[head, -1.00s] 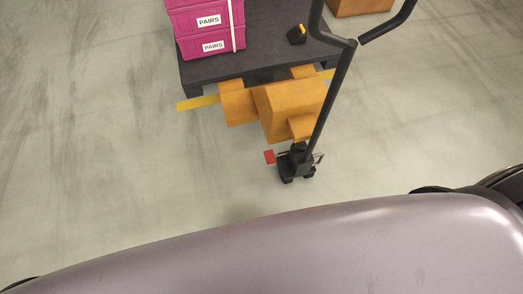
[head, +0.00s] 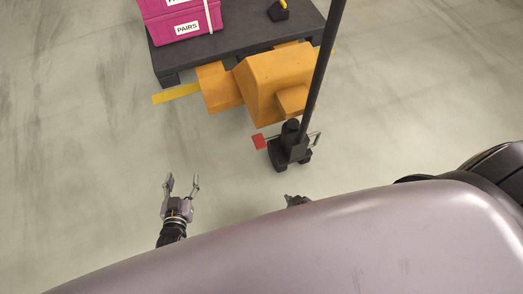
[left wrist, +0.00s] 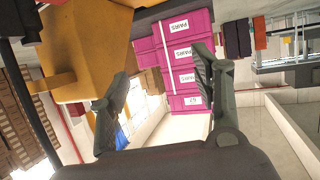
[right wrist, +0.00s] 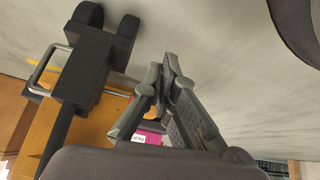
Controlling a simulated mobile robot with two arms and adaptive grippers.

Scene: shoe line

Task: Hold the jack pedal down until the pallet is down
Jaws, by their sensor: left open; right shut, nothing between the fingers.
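The orange pallet jack (head: 272,78) stands at the dark pallet (head: 240,48), with its black handle shaft (head: 320,75) rising from the wheel base (head: 290,150). The red pedal (head: 259,142) sticks out to the left of that base. My left gripper (head: 182,184) is open and empty over the floor, left of and nearer than the pedal. My right gripper (head: 297,200) is mostly hidden behind my own body, below the jack's base. In the right wrist view it (right wrist: 165,85) is shut and empty, with the jack's black wheels (right wrist: 105,25) beside it. Whether the pallet touches the floor is unclear.
Pink boxes (head: 180,22) marked PAIRS are strapped on the pallet. A small black and yellow item (head: 279,10) lies on its deck. A yellow strip (head: 176,94) shows on the floor. The floor left and right of the jack is clear.

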